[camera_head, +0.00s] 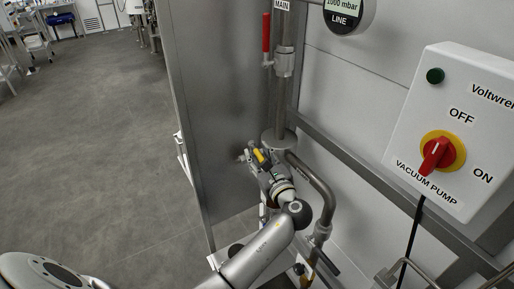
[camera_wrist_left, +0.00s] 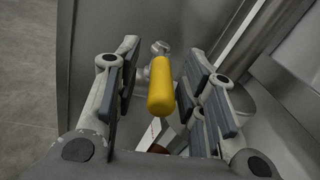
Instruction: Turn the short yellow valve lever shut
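The short yellow valve lever (camera_head: 259,156) shows in the head view beside the vertical pipe, at the tip of my left gripper (camera_head: 256,163). In the left wrist view the yellow lever (camera_wrist_left: 161,88) points toward the camera, with its metal valve end behind it. My left gripper (camera_wrist_left: 165,85) is open, with one finger on each side of the lever. A gap shows on the left side; the right finger is closer, and I cannot tell whether it touches. The valve body is mostly hidden by my gripper. My right gripper is not in view.
A red lever (camera_head: 266,32) is on the vertical pipe (camera_head: 281,100) above. A bent pipe (camera_head: 318,187) runs down at the right. The vacuum pump box (camera_head: 450,125) with its red knob is on the right wall. A steel panel (camera_head: 215,100) stands at the left.

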